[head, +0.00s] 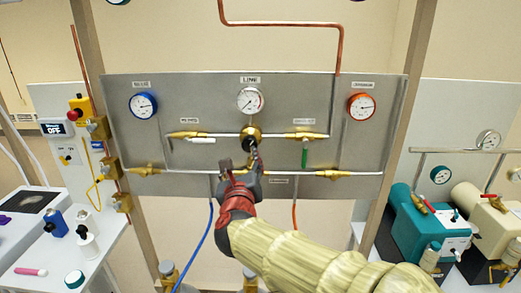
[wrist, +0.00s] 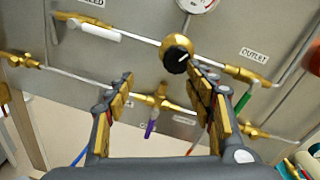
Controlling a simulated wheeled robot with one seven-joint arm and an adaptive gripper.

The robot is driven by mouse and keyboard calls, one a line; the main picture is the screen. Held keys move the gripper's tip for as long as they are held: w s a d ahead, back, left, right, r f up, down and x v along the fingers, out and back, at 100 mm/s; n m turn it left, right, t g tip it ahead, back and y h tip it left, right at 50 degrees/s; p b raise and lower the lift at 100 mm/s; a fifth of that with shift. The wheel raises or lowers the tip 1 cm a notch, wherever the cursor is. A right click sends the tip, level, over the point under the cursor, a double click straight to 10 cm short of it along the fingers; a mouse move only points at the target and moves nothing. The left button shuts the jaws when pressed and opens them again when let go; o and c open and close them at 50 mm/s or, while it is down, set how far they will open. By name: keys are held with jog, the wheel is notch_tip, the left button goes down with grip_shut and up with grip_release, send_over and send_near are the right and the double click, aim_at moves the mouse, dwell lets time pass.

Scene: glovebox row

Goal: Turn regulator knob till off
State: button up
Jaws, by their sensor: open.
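The regulator knob (wrist: 176,58) is black with a white pointer line and sits on a round brass body (head: 251,133) at the middle of the grey panel, below the LINE gauge (head: 249,100). In the wrist view the pointer line slants toward the upper right. My gripper (wrist: 160,82) is open and empty, its two fingers spread apart. The knob lies beyond the fingertips, close to the right finger; I cannot tell whether they touch. In the head view my gripper (head: 238,165) is just below the knob and partly hides the lower pipe.
A white handle (head: 202,140) and a green handle (head: 304,157) flank the regulator. A purple handle (wrist: 151,128) hangs below it between my fingers. Blue (head: 143,105) and orange (head: 361,106) gauges sit at the panel's sides.

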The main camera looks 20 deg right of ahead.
aim_at(249, 146)
jog(key=w+d+m, duration=0.1)
jog(key=w, duration=0.1)
jog(key=w+d+m+h+b, duration=0.1)
jog(key=w+d, duration=0.1)
jog(key=w+d+r+m, duration=0.1)
jog(key=w, duration=0.2)
jog(key=shift+d+m, duration=0.15)
jog(key=shift+m, duration=0.25)
jog(key=c, duration=0.3)
jog(key=c, duration=0.8)
jog(key=shift+c, duration=0.3)
